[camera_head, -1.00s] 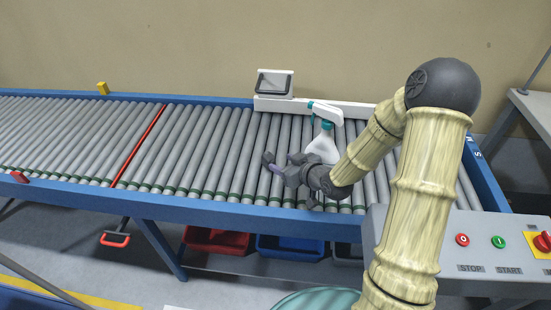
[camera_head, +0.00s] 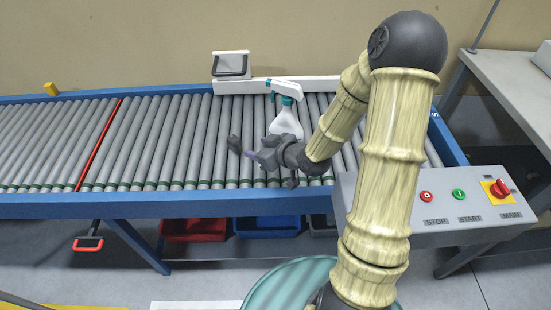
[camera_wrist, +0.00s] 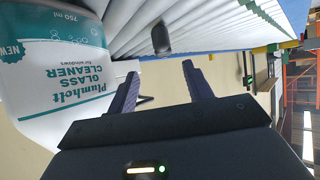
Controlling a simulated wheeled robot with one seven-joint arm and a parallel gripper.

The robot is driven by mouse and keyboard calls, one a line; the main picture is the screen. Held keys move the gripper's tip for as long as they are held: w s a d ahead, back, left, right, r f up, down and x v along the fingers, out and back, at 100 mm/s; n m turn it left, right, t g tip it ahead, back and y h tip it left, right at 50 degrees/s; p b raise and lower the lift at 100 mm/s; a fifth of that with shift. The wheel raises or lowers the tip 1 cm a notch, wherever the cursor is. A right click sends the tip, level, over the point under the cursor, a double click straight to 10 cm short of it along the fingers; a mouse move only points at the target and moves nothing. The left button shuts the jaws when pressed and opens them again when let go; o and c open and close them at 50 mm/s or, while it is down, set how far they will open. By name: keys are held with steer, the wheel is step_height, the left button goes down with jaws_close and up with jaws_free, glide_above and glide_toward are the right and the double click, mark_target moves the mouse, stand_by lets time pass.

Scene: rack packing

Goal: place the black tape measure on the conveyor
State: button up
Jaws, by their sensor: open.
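A small dark object that looks like the black tape measure (camera_head: 234,144) is on the conveyor rollers, left of my fingertips. It also shows in the wrist view as a dark rounded shape (camera_wrist: 160,38) against the rollers, beyond and between my fingers. My gripper (camera_head: 250,154) is low over the near part of the conveyor (camera_head: 203,145). In the wrist view my gripper (camera_wrist: 165,82) is open, with two purplish fingers spread and nothing between them. A gap shows between the fingertips and the dark object.
A white spray bottle (camera_head: 286,121) of glass cleaner stands on the rollers right behind my gripper; its label (camera_wrist: 80,75) fills the wrist view's left. A control box (camera_head: 440,205) is at the near right. A grey table (camera_head: 505,85) is at the right. Rollers to the left are clear.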

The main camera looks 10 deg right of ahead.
steer(key=s+d+g+h, duration=0.1)
steer(key=s+d+m+g+h, duration=0.1)
steer(key=s+d+h, duration=0.1)
steer(key=shift+s+f+h, duration=0.15)
steer(key=shift+s+h, duration=0.1)
steer(key=shift+h, duration=0.05)
steer(key=s+d+r+m+g+h, duration=0.1)
steer(key=s+r+m+g, duration=0.1)
steer(key=s, duration=0.5)
steer(key=s+d+r+m+g+h, duration=0.1)
steer(key=s+r+m+g+h, duration=0.1)
steer(key=s, duration=0.4)
steer(key=shift+s+d+r+m+g, duration=0.4)
steer(key=shift+r+m+g, duration=0.25)
steer(key=shift+m+g, duration=0.2)
steer(key=shift+r, duration=0.1)
